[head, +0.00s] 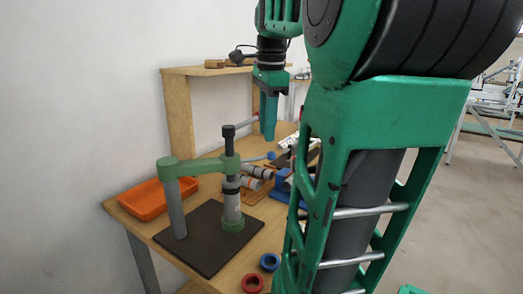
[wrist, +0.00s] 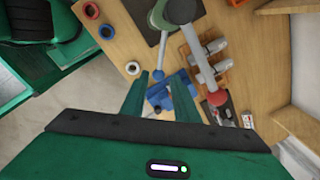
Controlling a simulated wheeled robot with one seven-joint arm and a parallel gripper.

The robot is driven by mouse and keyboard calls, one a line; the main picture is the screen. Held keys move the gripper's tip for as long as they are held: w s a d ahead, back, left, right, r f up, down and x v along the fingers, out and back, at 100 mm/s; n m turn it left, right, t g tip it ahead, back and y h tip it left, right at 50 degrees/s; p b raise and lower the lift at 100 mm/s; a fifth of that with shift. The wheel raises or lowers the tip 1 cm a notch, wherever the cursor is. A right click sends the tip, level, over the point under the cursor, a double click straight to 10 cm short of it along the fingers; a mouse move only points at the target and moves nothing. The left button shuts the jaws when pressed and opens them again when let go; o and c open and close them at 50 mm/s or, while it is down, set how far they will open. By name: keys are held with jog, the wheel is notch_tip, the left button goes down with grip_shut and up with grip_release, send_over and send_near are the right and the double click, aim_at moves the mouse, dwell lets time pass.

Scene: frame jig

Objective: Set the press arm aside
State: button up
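The press stands on a dark mat (head: 190,245). Its green press arm (head: 205,165) spans from a grey post (head: 177,210) to the black ram (head: 229,140). A grey and white cylinder stands in a green holder (head: 233,224) below the ram. A thin lever with a blue knob (head: 271,155) sticks out to the right. My gripper (head: 268,137) points down above the table, just above the blue knob. In the wrist view my fingers (wrist: 160,82) are apart, with blue parts visible between and beyond them. Nothing is seen held.
Blue (head: 269,262) and red (head: 252,283) rings lie at the front edge. Grey cylinders (wrist: 207,58) lie in a wooden rack. A red ball (wrist: 217,98) on a grey rod is close to my right finger.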

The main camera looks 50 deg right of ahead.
jog(key=f, duration=0.6)
jog(key=shift+w+d+f, duration=0.2)
jog(key=shift+w+f, duration=0.1)
jog(key=shift+f, duration=0.05)
jog(key=shift+c, duration=0.7)
grip_shut()
